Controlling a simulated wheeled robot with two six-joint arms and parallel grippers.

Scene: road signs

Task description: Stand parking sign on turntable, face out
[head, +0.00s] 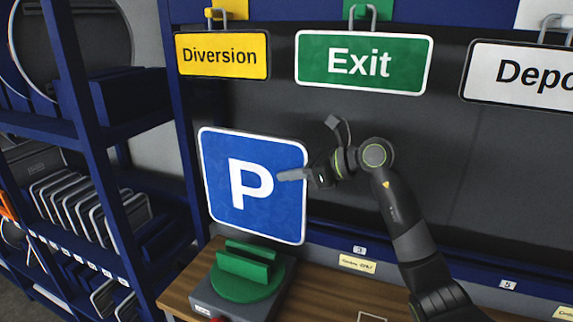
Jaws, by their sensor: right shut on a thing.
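The parking sign (225,170) is a blue square with a white P and a white border. It is upright, slightly tilted, with its P face toward me. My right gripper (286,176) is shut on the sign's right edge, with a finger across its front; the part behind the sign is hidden. The turntable (272,286) is a green disc on a grey base, with a raised green slotted holder (245,262) on top. The sign is held above and behind the holder, apart from it in the picture. My left gripper is not in view.
Diversion (220,56), Exit (365,62) and Depot-like (520,75) signs hang from hooks above. A blue shelf rack (95,150) with several plates stands at left. The wooden bench (180,291) carries the turntable. A red button (216,319) partly shows at its front.

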